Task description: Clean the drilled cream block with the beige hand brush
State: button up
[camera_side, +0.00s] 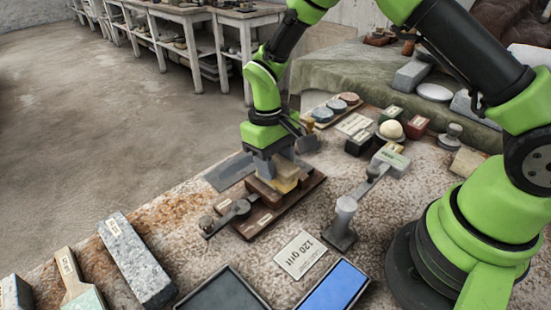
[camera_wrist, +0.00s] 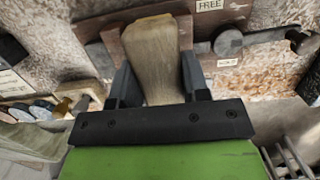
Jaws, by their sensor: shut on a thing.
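My gripper (camera_side: 275,168) is low over a dark brown board in the middle of the bench. It is shut on the beige hand brush, whose pale wooden body (camera_wrist: 157,65) shows between the two dark fingers in the wrist view. In the side view a yellowish-cream piece (camera_side: 286,184) shows just under the fingers. I cannot tell whether that is part of the brush or the drilled cream block. No drilled holes can be made out, and the gripper and brush cover much of this spot. Whether the brush touches the block is unclear.
The brown board (camera_side: 252,226) carries a grey lever clamp (camera_side: 240,208) at its near left. A grey post (camera_side: 343,220) stands to the right. A "120 grit" card (camera_side: 300,254), a blue tray (camera_side: 334,287) and a stone bar (camera_side: 135,258) lie nearer. A cream sphere (camera_side: 391,130) sits behind.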

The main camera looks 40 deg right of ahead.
jog(key=shift+s, duration=0.1)
jog(key=shift+s, duration=1)
jog(key=shift+w, duration=2.25)
jog(key=shift+s, duration=2.25)
jog(key=shift+w, duration=0.1)
